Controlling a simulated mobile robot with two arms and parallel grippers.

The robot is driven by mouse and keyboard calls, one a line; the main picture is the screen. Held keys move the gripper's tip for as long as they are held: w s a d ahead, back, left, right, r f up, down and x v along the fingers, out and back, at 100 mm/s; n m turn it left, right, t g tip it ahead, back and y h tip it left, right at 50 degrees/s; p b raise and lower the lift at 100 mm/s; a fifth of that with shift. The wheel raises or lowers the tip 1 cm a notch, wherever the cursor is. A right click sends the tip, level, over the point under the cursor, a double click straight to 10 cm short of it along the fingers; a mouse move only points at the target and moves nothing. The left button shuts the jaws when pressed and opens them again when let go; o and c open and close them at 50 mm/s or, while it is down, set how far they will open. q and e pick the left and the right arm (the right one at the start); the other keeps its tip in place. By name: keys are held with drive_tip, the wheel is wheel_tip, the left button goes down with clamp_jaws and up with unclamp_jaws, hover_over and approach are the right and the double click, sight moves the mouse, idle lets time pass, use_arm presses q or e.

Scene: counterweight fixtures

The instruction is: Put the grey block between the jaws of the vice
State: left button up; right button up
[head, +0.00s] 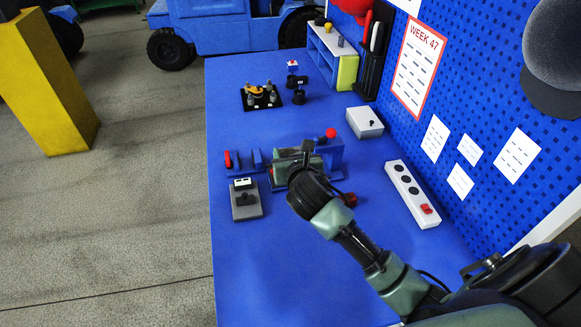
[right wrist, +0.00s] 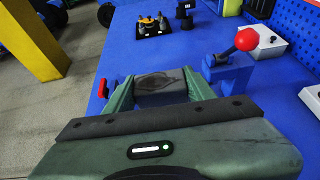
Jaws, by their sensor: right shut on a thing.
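The blue vice (head: 334,152) stands across the middle of the table. It has a red ball on its right part and a red handle (head: 228,158) at its left end; it also shows in the right wrist view (right wrist: 228,78). My right gripper (head: 297,170) is over the middle of the vice, between its left and right blue parts. In the right wrist view the grey block (right wrist: 161,84) is held between my two green fingers. The gripper hides most of the block in the head view. I cannot tell whether the block touches the vice bed. My left gripper is not in view.
A grey plate with a black knob (head: 246,208) lies in front of the vice. A white box (head: 364,122) and a white strip with black discs (head: 412,194) lie to the right. A black fixture plate (head: 262,103) stands behind.

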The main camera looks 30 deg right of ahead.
drive_tip(key=shift+r, duration=0.85)
drive_tip(key=s+a+r+m+h, duration=0.1)
drive_tip(key=s+a+r, duration=0.1)
drive_tip(key=s+a, duration=0.3)
drive_tip(key=s+a+r+m+g+h, duration=0.1)
drive_tip(key=s+a+r, duration=0.2)
drive_tip(key=s, duration=1)
drive_tip(key=shift+a+r+b, duration=0.2)
drive_tip(key=shift+a+b, duration=0.25)
drive_tip(key=shift+a, duration=0.4)
